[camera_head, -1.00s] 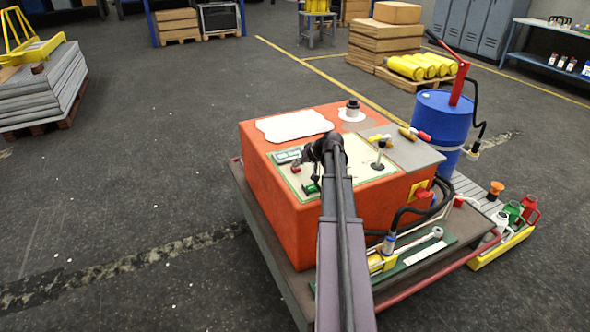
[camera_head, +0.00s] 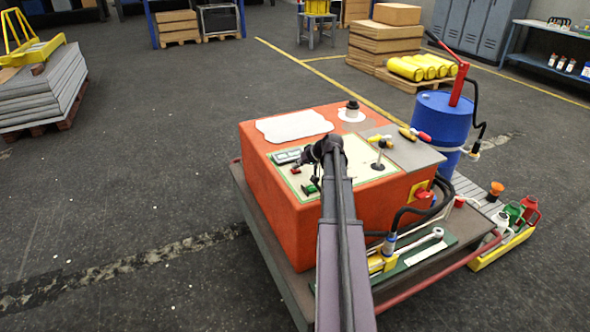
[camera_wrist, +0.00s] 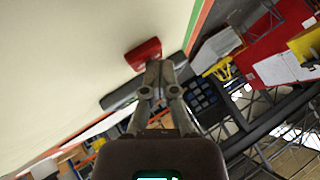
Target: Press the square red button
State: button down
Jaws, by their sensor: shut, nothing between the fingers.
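The red button (camera_wrist: 143,53) shows in the wrist view as a small red block on a cream panel (camera_wrist: 80,50). My gripper (camera_wrist: 159,66) is shut and empty, with its fingertips just beside the button's lower edge. I cannot tell whether they touch it. In the head view the cream panel (camera_head: 345,185) lies on top of an orange machine box (camera_head: 280,205). My gripper (camera_head: 303,163) is over the panel's left part, and a small red spot, likely the button (camera_head: 295,170), shows at its tip.
A green control (camera_head: 309,188) sits near the button. A lever (camera_head: 379,155) stands on the panel's right. A small display (camera_head: 287,156) is at the upper left. Screwdrivers (camera_head: 410,134) lie on a grey plate. A blue drum (camera_head: 440,118) stands behind.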

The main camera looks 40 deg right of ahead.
aim_at(297, 170)
jog(key=shift+r, duration=0.1)
jog(key=shift+r+p, duration=0.85)
jog(key=shift+p, duration=0.05)
notch_tip(297, 170, up, 5)
jog(key=p, duration=0.5)
dwell(1.1)
